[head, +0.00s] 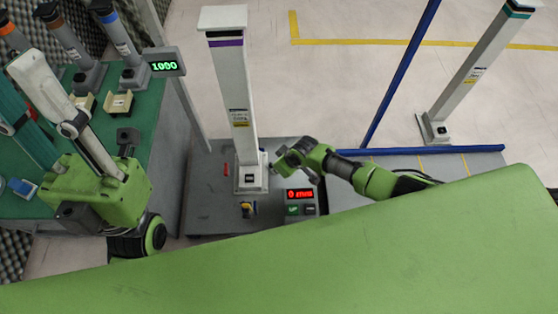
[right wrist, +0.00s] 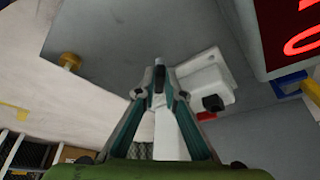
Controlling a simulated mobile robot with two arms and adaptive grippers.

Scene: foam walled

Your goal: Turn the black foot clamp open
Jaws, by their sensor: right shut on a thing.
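A white post (head: 231,90) with a purple band stands upright in a white foot (head: 252,188) on a grey platform; the foot also shows in the right wrist view (right wrist: 212,73). My right gripper (head: 281,166) reaches in from the right to the foot's right side. In the right wrist view its teal fingers (right wrist: 158,82) are shut on a small dark piece, the black foot clamp (right wrist: 159,74). The fingers hide most of the clamp, so its angle is unclear. A second black knob (right wrist: 212,102) sits at the foot's edge. My left arm is at the left; its fingers are not clear.
A control box (head: 300,196) with a red display stands just right of the foot. A green table (head: 150,92) with several posts is at far left.

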